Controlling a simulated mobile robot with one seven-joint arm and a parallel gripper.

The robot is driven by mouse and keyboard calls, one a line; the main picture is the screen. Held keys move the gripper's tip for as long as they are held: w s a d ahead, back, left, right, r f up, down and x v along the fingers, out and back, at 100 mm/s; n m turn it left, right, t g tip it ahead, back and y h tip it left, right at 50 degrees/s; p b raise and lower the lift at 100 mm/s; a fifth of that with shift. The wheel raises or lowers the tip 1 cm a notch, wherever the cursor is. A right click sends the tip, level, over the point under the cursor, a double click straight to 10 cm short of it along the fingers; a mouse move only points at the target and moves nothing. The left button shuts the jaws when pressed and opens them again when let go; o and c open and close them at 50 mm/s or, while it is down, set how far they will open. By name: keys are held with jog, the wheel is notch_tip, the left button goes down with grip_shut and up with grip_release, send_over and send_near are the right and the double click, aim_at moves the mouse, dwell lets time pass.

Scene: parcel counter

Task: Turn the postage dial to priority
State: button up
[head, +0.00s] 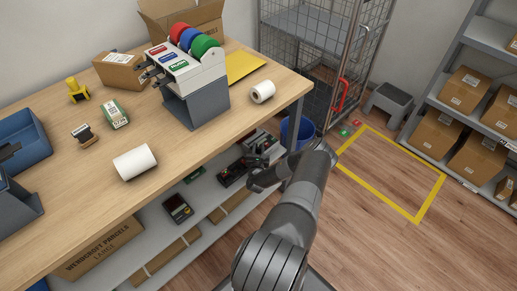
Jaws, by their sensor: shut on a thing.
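My arm reaches to the lower shelf under the counter's right end. My gripper (254,160) is there, shut, in front of a grey and black machine (259,138), and its fingers are small and partly hidden by my wrist. The postage dial cannot be made out by itself; my gripper covers the spot on the machine where it is gripping. The dial's marks and setting cannot be read from this view.
The wooden counter (165,150) above carries a dispenser with coloured rolls (196,85), white rolls and small parcels. A dark device (178,208) sits on the lower shelf (205,205). A blue bin (297,130) and wire cage (320,60) stand behind.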

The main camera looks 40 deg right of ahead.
jog(key=shift+m+g+h, duration=0.3)
jog(key=shift+w+a, duration=0.1)
jog(key=o, duration=0.7)
jog(key=shift+c, duration=0.2)
